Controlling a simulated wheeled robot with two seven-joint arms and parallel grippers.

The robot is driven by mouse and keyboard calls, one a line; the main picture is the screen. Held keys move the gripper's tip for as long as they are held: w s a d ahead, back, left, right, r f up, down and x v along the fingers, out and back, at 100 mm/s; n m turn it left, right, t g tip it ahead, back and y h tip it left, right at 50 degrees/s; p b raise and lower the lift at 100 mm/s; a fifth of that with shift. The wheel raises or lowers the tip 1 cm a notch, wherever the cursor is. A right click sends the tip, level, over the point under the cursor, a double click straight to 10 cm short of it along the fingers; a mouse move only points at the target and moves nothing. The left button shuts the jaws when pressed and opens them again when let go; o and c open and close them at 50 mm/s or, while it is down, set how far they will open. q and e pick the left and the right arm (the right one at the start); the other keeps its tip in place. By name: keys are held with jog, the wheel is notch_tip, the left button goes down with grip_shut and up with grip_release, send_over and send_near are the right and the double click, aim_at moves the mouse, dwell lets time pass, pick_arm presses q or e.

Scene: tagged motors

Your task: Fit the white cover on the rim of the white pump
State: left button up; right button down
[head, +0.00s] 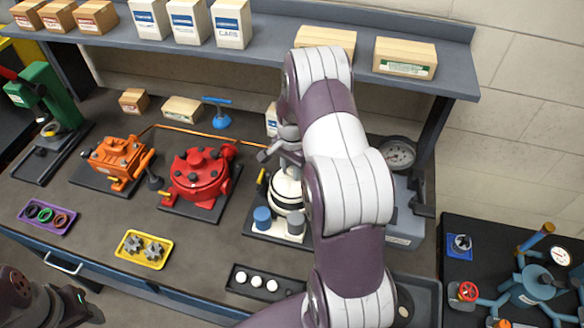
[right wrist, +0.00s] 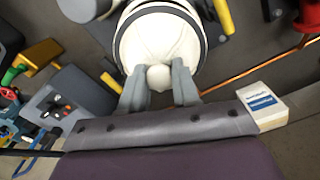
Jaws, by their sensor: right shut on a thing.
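The white pump (head: 285,203) stands on a light base plate at the right of the bench, partly hidden by my right arm. My right gripper (head: 284,157) is above it. In the right wrist view, its two grey fingers (right wrist: 159,88) are shut on the round knob of the white cover (right wrist: 150,45). The cover is over the pump's round top, inside a dark ring. I cannot tell whether it sits flat on the rim or just above it. My left gripper (head: 75,303) is low at the bottom left, away from the pump; its jaw opening is unclear.
A red pump (head: 201,177) and an orange pump (head: 117,158) stand to the left. A blue cap (head: 262,217) is at the pump's front. A yellow tray (head: 131,253) holds grey gears; a black tray (head: 237,284) holds white round parts. A shelf (head: 275,55) runs behind.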

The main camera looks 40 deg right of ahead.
jog(key=shift+f+b, duration=1.5)
jog(key=shift+f, duration=0.65)
jog(key=c, duration=0.8)
grip_release()
jog(key=shift+o, duration=0.2)
notch_tip(320, 180, up, 6)
jog(key=p, duration=0.4)
jog(key=shift+r+p, duration=0.15)
jog(key=shift+p, duration=0.2)
